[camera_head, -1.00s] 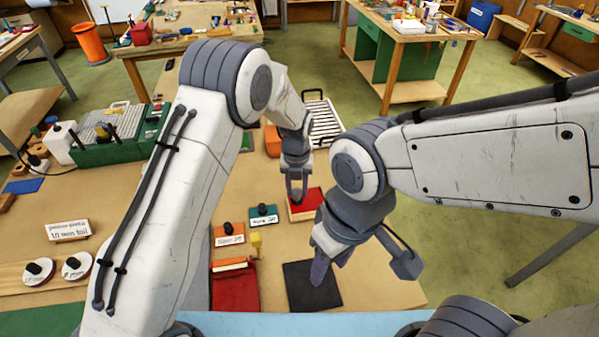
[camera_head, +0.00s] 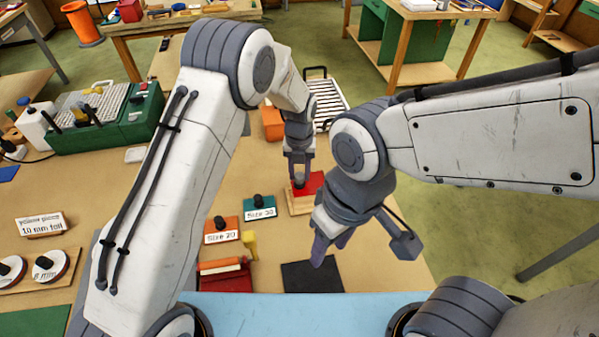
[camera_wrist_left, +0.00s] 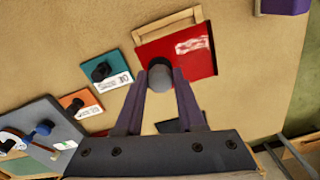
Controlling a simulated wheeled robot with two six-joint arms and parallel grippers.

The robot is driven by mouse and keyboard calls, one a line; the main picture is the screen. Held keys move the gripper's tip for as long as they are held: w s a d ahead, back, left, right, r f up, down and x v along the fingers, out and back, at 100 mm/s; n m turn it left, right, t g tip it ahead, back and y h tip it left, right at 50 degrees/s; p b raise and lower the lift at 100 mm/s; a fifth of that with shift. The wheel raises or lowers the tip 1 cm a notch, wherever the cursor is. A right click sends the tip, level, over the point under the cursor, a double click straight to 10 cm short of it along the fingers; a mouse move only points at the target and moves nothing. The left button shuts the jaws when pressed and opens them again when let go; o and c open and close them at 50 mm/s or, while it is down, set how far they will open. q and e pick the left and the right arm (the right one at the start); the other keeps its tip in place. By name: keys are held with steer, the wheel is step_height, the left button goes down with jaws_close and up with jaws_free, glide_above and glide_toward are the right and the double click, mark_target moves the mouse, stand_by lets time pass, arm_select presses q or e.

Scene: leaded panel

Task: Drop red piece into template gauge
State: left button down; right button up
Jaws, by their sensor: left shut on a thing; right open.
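The red piece (camera_head: 314,180) is a flat red plate with a dark knob and a white label; it also shows in the left wrist view (camera_wrist_left: 195,62). My left gripper (camera_head: 299,180) is shut on its knob, with both fingers against the knob in the wrist view (camera_wrist_left: 160,78). A pale wooden frame (camera_head: 301,206) shows partly from under the plate, and its far edge shows in the wrist view (camera_wrist_left: 165,24). I cannot tell whether the plate rests in it or hangs just above. My right gripper (camera_head: 330,246) is open and empty, above the near right of the table.
A teal Size 30 plate (camera_head: 260,208) and an orange Size 20 plate (camera_head: 222,231) lie to the left. A black mat (camera_head: 312,277) and a red block (camera_head: 225,280) lie nearer. An orange box (camera_head: 272,123) and a wire rack (camera_head: 328,101) stand behind.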

mark_target(299, 185)
arm_select(q)
steer(key=shift+w, duration=0.15)
steer(key=shift+f+b, duration=2.05)
steer(key=shift+f, duration=0.85)
steer(key=shift+f+b, duration=0.65)
steer(key=shift+f, duration=0.25)
steer(key=shift+c, duration=2.2)
jaws_free()
steer(key=shift+a, duration=0.1)
steer(key=shift+r, duration=0.1)
